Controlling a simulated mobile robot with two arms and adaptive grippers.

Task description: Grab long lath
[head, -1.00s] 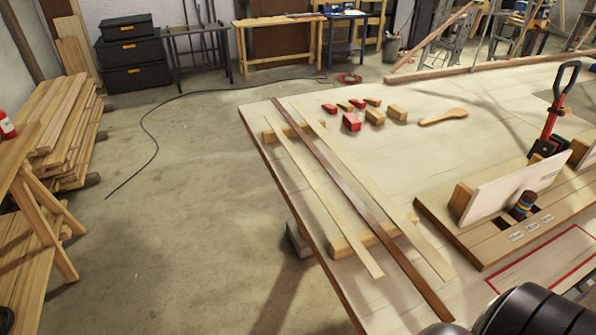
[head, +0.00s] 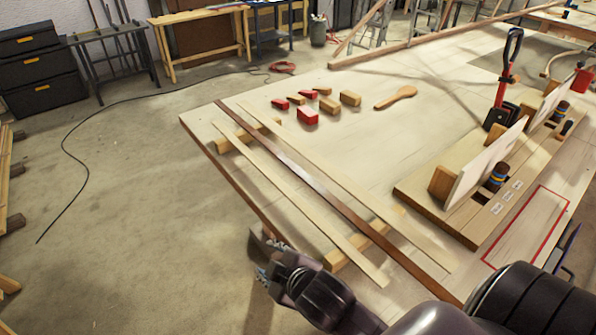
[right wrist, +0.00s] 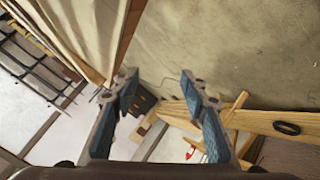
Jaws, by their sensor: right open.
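Three thin laths lie side by side on two wooden support blocks on the workbench (head: 340,110). The dark brown middle lath (head: 320,188) looks the longest. A pale lath (head: 290,188) lies to its left and another pale lath (head: 350,186) to its right. My right gripper (head: 264,262) is open and empty near the bench's left edge, left of the laths' near ends and apart from them. In the right wrist view its open fingers (right wrist: 158,82) have nothing between them. My left gripper is not in view.
A near support block (head: 340,258) is close to my right gripper. Concrete floor (head: 150,200) left of the bench is clear except for a cable.

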